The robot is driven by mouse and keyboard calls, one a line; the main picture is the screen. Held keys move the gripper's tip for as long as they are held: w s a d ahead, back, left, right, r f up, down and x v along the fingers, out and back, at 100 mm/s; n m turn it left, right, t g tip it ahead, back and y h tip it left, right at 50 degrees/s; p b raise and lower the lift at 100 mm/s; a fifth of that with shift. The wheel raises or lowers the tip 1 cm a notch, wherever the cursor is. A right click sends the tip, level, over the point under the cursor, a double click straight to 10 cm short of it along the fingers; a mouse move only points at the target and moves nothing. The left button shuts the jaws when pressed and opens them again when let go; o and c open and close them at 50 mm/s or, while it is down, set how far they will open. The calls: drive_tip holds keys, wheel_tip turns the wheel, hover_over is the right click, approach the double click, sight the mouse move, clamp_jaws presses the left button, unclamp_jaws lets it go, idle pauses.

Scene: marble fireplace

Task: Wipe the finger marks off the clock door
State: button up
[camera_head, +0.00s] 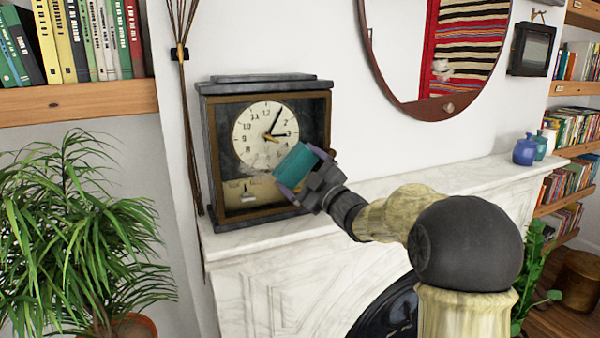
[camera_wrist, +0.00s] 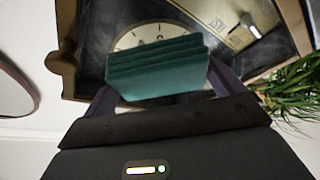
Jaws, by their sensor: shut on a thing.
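The mantel clock (camera_head: 223,150) stands upright on the marble shelf, with a dark case, a glass door and a cream dial (camera_head: 250,125). Pale smudges (camera_head: 262,160) show on the door around the lower part of the dial. My gripper (camera_head: 292,170) is shut on a folded teal cloth (camera_head: 296,163) in front of the door's lower right. In the wrist view the cloth (camera_wrist: 158,70) sits between the two fingers and hides part of the dial. I cannot tell whether the cloth touches the glass.
The white marble mantel (camera_head: 260,236) runs to the right, mostly bare, with blue and green jars (camera_head: 525,150) at its far end. Thin dark stems (camera_head: 184,110) stand close left of the clock. A leafy plant (camera_head: 80,230) fills the lower left. A round mirror (camera_head: 405,60) hangs above right.

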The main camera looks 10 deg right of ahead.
sight(286, 172)
drive_tip(key=shift+a, duration=0.1)
drive_tip(key=shift+s+a+f+b, duration=0.1)
drive_tip(key=shift+s+a+b, duration=0.15)
drive_tip(key=shift+a+b, duration=0.55)
drive_tip(key=shift+s+a+b, duration=0.25)
drive_tip(key=shift+a+b, duration=0.2)
drive_tip(key=shift+a, duration=0.4)
drive_tip(key=shift+s+a+b, duration=0.2)
drive_tip(key=shift+a+b, duration=0.3)
drive_tip(key=shift+a, duration=0.15)
drive_tip(key=shift+s+a+b, duration=0.15)
drive_tip(key=shift+a+b, duration=0.35)
drive_tip(key=shift+a, duration=0.45)
drive_tip(key=shift+s, duration=0.1)
